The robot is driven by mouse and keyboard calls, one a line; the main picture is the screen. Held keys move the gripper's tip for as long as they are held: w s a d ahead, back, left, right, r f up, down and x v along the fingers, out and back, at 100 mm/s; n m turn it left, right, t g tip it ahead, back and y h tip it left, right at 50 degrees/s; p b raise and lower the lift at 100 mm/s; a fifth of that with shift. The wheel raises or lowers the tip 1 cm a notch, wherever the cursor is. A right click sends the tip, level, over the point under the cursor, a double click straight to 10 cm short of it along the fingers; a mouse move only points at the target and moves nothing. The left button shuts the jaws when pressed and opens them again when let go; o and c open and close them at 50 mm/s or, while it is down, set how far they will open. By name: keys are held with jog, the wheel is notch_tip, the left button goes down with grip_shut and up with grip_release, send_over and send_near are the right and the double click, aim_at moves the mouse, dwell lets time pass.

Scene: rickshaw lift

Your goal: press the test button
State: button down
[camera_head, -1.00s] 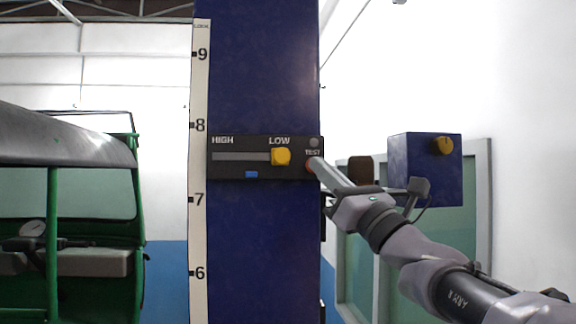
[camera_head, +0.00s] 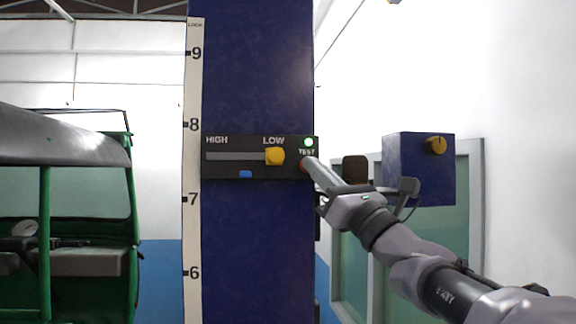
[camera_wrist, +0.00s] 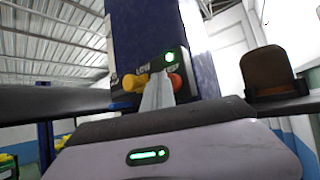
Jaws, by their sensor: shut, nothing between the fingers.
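The test button (camera_head: 303,165) is a small red button under the word TEST on the black panel (camera_head: 225,172) of the blue column. My gripper (camera_head: 307,162) is shut and empty, and its tip is at the button, covering most of it. Whether the button is pushed in is hidden. The round lamp (camera_head: 309,142) above TEST glows green. In the wrist view the lit lamp (camera_wrist: 169,57) shows just above my gripper (camera_wrist: 160,78), with an orange-red edge of the button (camera_wrist: 175,82) beside the fingertips.
A yellow slider knob (camera_head: 275,156) stands at LOW, with a blue piece (camera_head: 245,174) below its slot. A blue box with a yellow knob (camera_head: 436,145) is at the right. A green rickshaw (camera_head: 88,260) stands at the left.

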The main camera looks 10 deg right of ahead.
jog(key=shift+s+b, duration=0.35)
jog(key=shift+s, duration=0.5)
jog(key=shift+s+b, duration=0.75)
jog(key=shift+s, duration=1.75)
jog(key=shift+f, duration=0.1)
jog(key=s+a+f+n+g+h+b, duration=0.1)
jog(key=s+a+f+n+g+b, duration=0.35)
jog(key=f, duration=0.95)
jog(key=s+a+f+n+g+h+b, duration=0.1)
jog(key=a+f+n+g+b, duration=0.45)
jog(key=f, duration=0.85)
jog(key=s+a+f+n+g+b, duration=0.1)
jog(key=s+a+f+n+b, duration=0.45)
jog(key=f, duration=0.85)
jog(key=s+d+f+n+g+h+b, duration=0.1)
jog(key=s+d+f+n+h+b, duration=0.2)
jog(key=f, duration=0.9)
jog(key=s+d+f+n+g+h+b, duration=0.2)
jog(key=f+b, duration=0.6)
jog(key=f, duration=0.4)
jog(key=s+d+f+n+g+h+b, duration=0.1)
jog(key=s+d+f+n+h+b, duration=0.3)
jog(key=f, duration=0.9)
jog(key=s+d+b, duration=0.1)
jog(key=s+d, duration=0.1)
jog(key=s, duration=0.1)
jog(key=shift+n+g, duration=0.35)
jog(key=shift+g, duration=0.05)
